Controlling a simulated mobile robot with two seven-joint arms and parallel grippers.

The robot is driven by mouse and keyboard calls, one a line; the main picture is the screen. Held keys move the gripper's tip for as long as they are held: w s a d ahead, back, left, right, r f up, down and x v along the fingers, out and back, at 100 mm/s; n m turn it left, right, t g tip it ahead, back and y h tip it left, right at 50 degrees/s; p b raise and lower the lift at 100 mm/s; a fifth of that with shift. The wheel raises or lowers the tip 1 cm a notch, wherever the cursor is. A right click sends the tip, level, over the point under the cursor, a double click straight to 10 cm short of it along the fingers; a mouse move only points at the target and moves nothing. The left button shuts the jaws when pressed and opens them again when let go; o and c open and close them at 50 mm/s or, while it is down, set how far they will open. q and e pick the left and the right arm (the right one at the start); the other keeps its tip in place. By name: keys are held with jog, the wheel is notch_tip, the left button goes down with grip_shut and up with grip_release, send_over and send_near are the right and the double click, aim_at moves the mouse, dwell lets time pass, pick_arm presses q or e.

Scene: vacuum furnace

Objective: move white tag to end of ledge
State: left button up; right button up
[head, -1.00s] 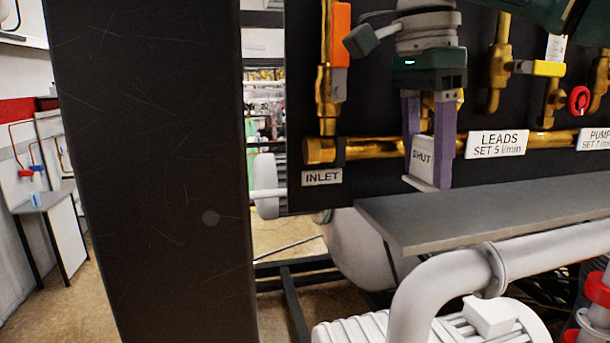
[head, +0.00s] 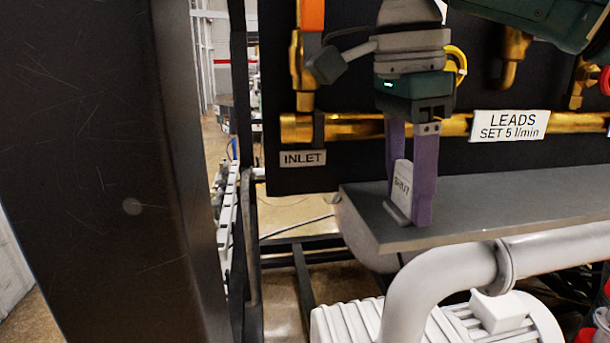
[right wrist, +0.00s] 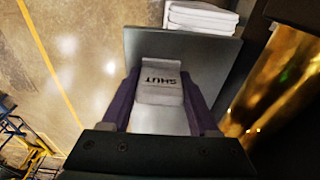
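The white tag (head: 402,182), marked SHUT, is held upright between the purple fingers of my right gripper (head: 409,205). The right wrist view also shows the tag (right wrist: 159,80), with a finger on each side. The tag and fingertips are at the left end of the grey ledge (head: 490,207). Its plate shows around the tag in the right wrist view (right wrist: 205,52). Whether the tag's foot touches the ledge or hangs just above it, I cannot tell. My left gripper is not in view.
A dark panel with brass pipe (head: 350,127), an INLET label (head: 303,158) and a LEADS label (head: 510,125) stands behind the ledge. A white pipe (head: 440,275) curves below its front. A dark post (head: 95,170) fills the left. The ledge right of the tag is bare.

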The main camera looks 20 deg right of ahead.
aim_at(408, 166)
jog(key=o, duration=0.4)
jog(key=shift+r, duration=0.15)
jog(key=shift+w+a+r+b, duration=0.1)
jog(key=shift+a+r+b, duration=0.1)
jog(key=shift+r, duration=1.7)
jog(key=shift+w+a+r+b, duration=0.1)
jog(key=shift+a+r+b, duration=0.1)
jog(key=shift+r, duration=1.7)
